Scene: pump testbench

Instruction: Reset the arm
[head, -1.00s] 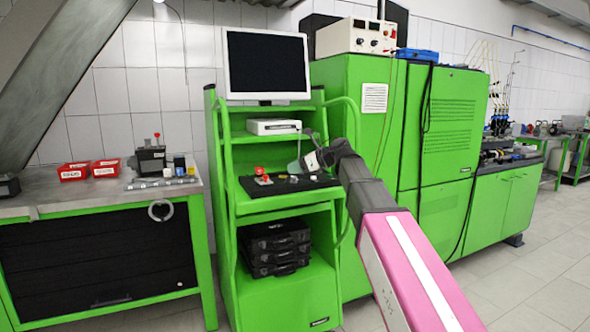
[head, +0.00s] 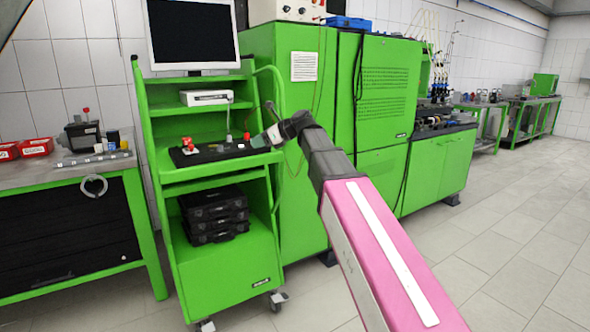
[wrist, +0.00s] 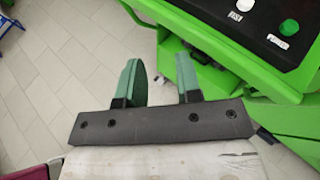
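My arm, with a pink and white link, reaches forward from the bottom right in the head view. My gripper (head: 264,138) is by the right edge of the green cart's shelf, beside the black tray (head: 203,155). In the wrist view, the two green fingers of my gripper (wrist: 159,72) stand apart with nothing held between them. Behind the gap are floor tiles and part of the green cart (wrist: 185,62). The tray's white knob (wrist: 243,6) and green knob (wrist: 289,27) lie to the right of the fingers.
The cart carries a monitor (head: 193,34) and black cases (head: 214,214). Tall green cabinets (head: 290,90) stand close to my gripper on the right. A workbench (head: 60,178) with red bins (head: 36,147) is at left. The tiled floor (head: 490,245) at right is clear.

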